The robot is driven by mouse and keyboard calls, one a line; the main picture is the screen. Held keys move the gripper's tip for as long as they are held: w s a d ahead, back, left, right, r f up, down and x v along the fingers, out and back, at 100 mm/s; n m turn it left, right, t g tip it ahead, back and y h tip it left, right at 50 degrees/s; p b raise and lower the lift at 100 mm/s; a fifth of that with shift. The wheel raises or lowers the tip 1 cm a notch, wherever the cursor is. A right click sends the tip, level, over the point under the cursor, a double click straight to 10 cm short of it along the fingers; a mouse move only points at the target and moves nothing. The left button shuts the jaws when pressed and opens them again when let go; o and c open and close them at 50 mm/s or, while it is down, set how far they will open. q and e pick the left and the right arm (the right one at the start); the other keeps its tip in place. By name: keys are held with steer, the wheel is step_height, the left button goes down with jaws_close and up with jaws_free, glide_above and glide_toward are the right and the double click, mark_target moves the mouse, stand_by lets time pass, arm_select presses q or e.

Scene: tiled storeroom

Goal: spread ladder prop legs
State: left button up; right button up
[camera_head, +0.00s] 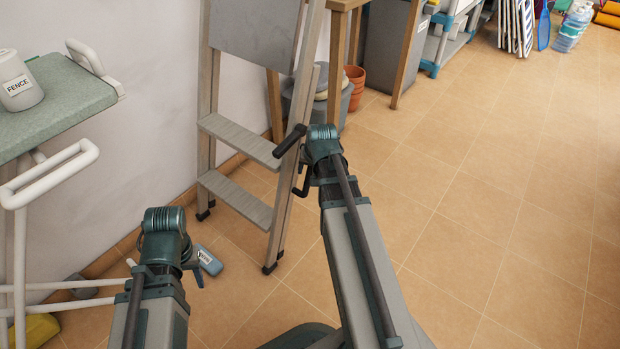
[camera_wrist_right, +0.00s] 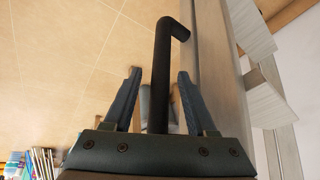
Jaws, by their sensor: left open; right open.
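The grey stepladder (camera_head: 240,137) stands near the wall in the head view, with flat treads and two rails. Its legs look close together. A black rod-like handle (camera_head: 290,141) with a bent end sticks out at its right rail. My right gripper (camera_head: 303,163) is at this rail. In the right wrist view, the black handle (camera_wrist_right: 163,70) lies between the two spread fingers of my right gripper (camera_wrist_right: 160,88); I cannot tell if they touch it. The ladder rail (camera_wrist_right: 214,65) runs just right of the fingers. My left gripper (camera_head: 194,268) is open, low and left of the ladder, apart from it.
A white-framed cart (camera_head: 70,100) with a canister (camera_head: 17,80) marked FENCE is at the left. A small blue-grey labelled item (camera_head: 209,260) lies on the floor near my left gripper. A wooden table (camera_head: 337,55), bins and pots stand behind the ladder. The floor at right is clear.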

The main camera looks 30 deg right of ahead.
steer(key=shift+f, duration=0.15)
steer(key=shift+c, duration=0.4)
jaws_close()
stand_by(1.0)
